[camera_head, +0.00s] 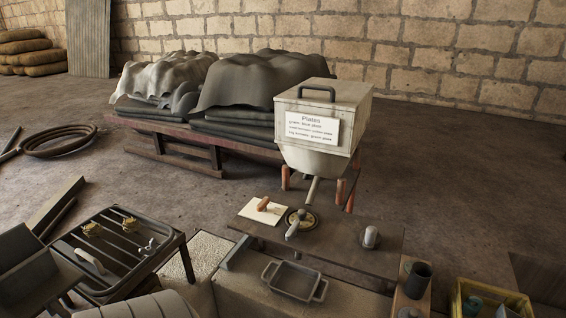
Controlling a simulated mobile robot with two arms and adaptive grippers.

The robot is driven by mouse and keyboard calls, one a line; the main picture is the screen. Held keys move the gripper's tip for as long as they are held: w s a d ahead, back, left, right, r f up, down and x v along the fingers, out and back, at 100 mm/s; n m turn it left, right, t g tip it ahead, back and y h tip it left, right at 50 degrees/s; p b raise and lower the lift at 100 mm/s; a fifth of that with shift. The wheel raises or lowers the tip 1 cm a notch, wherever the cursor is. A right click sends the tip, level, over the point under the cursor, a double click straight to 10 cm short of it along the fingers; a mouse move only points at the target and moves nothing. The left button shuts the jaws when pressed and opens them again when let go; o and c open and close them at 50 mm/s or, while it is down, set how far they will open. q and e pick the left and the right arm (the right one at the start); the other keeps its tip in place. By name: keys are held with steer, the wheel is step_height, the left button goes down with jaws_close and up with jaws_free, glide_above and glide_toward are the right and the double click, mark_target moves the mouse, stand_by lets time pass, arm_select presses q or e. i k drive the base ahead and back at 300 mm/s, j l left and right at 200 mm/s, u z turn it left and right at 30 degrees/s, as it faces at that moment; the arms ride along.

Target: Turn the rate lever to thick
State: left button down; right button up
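A lever with a pale grey grip (292,230) sits on a small round dial (307,220) on the dark bench top, below the hopper's chute; it looks like the rate lever. Its grip points toward the front left. Any marks on the dial are too small to read. The hopper (318,160) is a cream box with a dark top handle and a label headed "Plates" (313,130). A spout (312,189) runs down from it toward the dial. Neither of my grippers is in view.
A wooden-handled piece on a cream plate (277,216) lies left of the dial. A grey knob (370,237) stands to the right. A metal tray (293,283) is in front. A dark cup (417,280) and a yellow crate (462,287) are at right; a rack (172,246) is at left.

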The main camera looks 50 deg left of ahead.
mark_target(262, 207)
steer(key=u, duration=1.85)
steer(key=i+l+u, duration=0.25)
steer(key=l, duration=0.25)
steer(key=i, duration=0.1)
